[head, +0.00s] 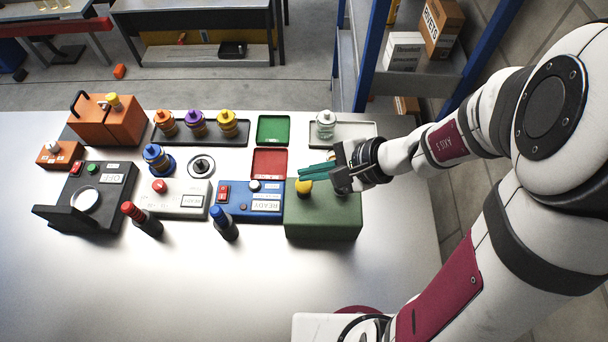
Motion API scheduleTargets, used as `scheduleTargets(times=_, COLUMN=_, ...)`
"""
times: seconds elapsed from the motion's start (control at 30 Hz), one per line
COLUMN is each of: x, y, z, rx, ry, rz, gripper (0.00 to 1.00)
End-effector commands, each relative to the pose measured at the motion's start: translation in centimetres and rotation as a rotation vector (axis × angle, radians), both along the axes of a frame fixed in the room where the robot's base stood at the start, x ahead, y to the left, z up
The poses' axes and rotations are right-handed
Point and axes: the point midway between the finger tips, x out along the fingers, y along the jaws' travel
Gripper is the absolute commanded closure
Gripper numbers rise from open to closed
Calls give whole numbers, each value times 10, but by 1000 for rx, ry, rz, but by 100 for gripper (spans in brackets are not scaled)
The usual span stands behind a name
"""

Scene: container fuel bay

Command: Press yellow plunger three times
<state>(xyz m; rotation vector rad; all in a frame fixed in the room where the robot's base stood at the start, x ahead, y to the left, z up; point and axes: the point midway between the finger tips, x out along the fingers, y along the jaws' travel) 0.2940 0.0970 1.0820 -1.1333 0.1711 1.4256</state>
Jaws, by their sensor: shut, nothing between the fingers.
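The yellow plunger (304,186) is a rounded yellow knob on top of the green box (322,222), near its left back corner. My gripper (302,172) is shut and empty, with its teal fingers pointing left. In the picture the fingertips lie just above the yellow plunger. Whether they touch it or hover over it I cannot tell. Part of the green box's back is hidden behind my gripper.
Left of the green box is a blue unit (250,205) marked READY. The table's front is clear.

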Motion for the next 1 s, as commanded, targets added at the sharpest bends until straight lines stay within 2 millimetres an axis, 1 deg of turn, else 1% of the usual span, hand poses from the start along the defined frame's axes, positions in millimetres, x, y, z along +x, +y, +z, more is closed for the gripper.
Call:
scheduleTargets(times=0.17, x=0, y=0, z=0, rx=0, ry=0, rz=0, gripper=100)
scheduleTargets(times=0.23, x=0, y=0, z=3, rx=1, ry=-2, rz=0, gripper=100)
scheduleTargets(times=0.6, x=1, y=0, z=40, rx=0, ry=-3, rz=1, gripper=100)
scheduleTargets(times=0.7, x=0, y=0, z=48, rx=0, ry=-3, rz=0, gripper=100)
scheduleTargets(times=1.0, x=0, y=0, z=50, rx=1, ry=0, rz=1, gripper=100)
